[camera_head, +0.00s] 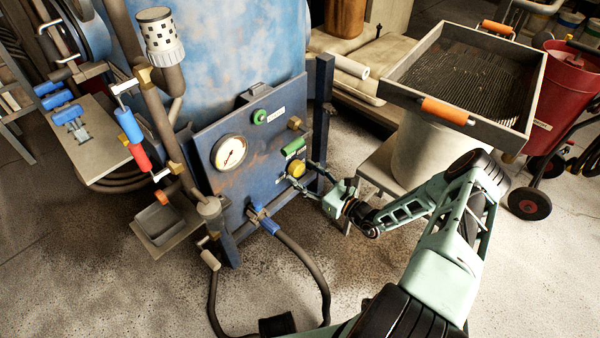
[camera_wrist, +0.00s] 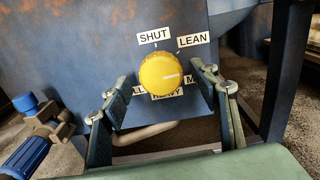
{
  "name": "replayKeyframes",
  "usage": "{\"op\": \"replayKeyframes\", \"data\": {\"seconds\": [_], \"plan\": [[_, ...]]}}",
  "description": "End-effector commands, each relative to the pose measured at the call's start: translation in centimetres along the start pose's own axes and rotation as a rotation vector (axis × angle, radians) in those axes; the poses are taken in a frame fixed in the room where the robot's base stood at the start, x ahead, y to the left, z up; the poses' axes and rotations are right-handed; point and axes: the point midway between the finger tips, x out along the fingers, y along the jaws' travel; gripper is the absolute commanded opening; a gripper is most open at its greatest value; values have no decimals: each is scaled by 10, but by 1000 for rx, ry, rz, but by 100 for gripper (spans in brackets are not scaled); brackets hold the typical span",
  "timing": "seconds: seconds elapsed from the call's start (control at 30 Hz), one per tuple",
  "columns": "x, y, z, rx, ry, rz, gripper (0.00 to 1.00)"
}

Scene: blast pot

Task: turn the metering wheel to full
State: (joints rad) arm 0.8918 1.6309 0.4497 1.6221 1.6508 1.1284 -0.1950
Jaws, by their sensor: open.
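The yellow metering wheel (camera_head: 296,168) sits low on the right of the blue panel. In the wrist view the wheel (camera_wrist: 160,75) has a pale mark pointing right, between LEAN and a partly hidden label starting with M. SHUT (camera_wrist: 154,36) is above it and LEAN (camera_wrist: 193,39) is at upper right. A label below the wheel is partly covered, and one at lower left ending in L is mostly hidden by a finger. My gripper (camera_wrist: 163,82) is open, with one finger on each side of the wheel. I see gaps beside it and cannot tell any contact.
A round gauge (camera_head: 229,152), a green knob (camera_head: 260,117) and a green handle (camera_head: 293,146) are on the same panel. A blue-handled valve (camera_head: 264,221) with a hose is below left. A panel post (camera_head: 323,115) stands close on the right, and a tray (camera_head: 465,80) is behind.

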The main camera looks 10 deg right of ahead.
Motion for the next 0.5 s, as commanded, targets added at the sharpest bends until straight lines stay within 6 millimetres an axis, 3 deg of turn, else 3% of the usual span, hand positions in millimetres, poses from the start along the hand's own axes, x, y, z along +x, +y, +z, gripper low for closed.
{"op": "replayKeyframes", "data": {"seconds": [0.2,0.5], "plan": [[18,0,0,-1,0,0,56],[20,-1,0,0,0,-1,54]]}}
